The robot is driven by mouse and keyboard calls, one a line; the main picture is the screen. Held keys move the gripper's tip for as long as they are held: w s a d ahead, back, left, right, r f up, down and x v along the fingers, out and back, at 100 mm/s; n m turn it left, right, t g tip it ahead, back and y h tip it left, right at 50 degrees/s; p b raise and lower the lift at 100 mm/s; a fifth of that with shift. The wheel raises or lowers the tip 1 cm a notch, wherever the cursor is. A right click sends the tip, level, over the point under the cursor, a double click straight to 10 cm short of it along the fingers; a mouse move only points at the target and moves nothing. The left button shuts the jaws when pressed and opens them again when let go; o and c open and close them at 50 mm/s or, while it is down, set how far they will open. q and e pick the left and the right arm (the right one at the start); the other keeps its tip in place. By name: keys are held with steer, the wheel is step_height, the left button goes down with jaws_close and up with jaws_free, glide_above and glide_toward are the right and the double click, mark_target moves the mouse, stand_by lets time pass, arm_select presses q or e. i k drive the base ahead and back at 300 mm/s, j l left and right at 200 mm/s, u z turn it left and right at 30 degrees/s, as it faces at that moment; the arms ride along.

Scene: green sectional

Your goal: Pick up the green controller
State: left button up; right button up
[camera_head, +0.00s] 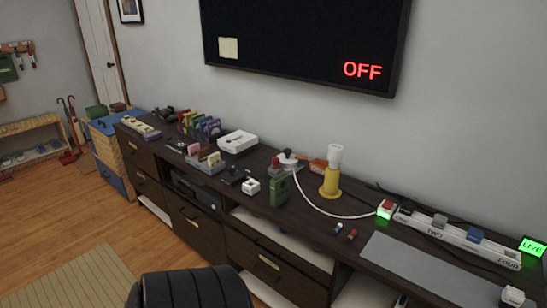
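A green, handheld-sized device (279,190) stands upright near the front edge of the long dark console (325,236), right of the middle of the view. It is the green thing that best fits the controller, but it is too small to make out buttons. A reddish item shows just behind its top left. Neither of my grippers is in view.
A white console box (237,142) and a white power strip (457,237) also stand there.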

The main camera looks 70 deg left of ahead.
mark_target(279, 186)
steer(key=u, duration=2.05)
steer(key=i+j+z, duration=0.1)
steer(key=j+z, duration=0.15)
steer(key=z, duration=0.15)
steer(key=i+j+z, duration=0.1)
steer(key=j+z, duration=0.3)
steer(key=l, duration=0.1)
